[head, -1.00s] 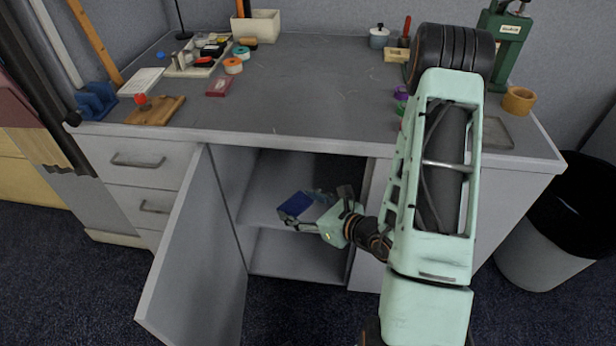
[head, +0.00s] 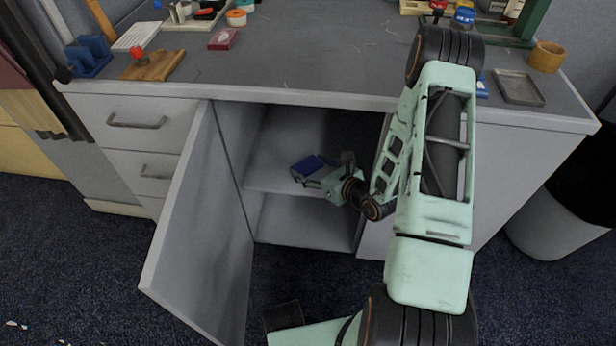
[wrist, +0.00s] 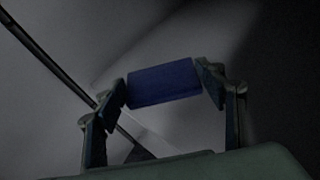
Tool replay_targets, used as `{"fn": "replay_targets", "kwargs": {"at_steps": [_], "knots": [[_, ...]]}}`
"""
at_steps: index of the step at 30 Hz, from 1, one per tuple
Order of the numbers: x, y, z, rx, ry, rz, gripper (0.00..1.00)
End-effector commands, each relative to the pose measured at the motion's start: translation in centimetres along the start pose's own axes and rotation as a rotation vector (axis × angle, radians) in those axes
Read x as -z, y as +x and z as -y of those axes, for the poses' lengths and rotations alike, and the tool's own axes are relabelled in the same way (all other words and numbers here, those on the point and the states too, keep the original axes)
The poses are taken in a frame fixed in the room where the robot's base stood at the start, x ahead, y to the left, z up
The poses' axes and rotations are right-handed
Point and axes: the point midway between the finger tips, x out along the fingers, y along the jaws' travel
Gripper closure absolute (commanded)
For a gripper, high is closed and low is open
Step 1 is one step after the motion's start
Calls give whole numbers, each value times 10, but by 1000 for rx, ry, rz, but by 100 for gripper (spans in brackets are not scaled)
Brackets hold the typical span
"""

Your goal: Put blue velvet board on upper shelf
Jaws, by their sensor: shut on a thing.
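The blue velvet board (head: 307,166) is a small dark blue block inside the open cabinet under the tabletop. My gripper (head: 312,178) is shut on it, and the arm reaches in through the cabinet opening from the right. In the wrist view the board (wrist: 163,83) sits between the two fingertips of my gripper (wrist: 165,85). The upper shelf (head: 262,178) spans the cabinet, and the board is at or just above its level. I cannot tell whether the board touches the shelf. The gripper hides part of the shelf's right side.
The cabinet door (head: 190,240) stands open toward the front left. The tabletop (head: 290,60) overhangs the opening. Drawers (head: 137,125) are on the left, and a bin (head: 550,215) stands at the right. The lower compartment (head: 300,220) looks empty.

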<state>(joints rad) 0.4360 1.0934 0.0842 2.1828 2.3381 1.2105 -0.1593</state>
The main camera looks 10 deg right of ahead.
Motion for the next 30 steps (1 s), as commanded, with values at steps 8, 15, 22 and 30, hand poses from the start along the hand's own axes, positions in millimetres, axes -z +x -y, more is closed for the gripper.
{"fn": "replay_targets", "kwargs": {"at_steps": [8,15,22,30], "knots": [[15,28,7,-1,-1,2,60],[41,46,9,-2,1,0,60],[48,49,10,-1,-2,2,60],[50,50,10,-1,-1,2,32]]}}
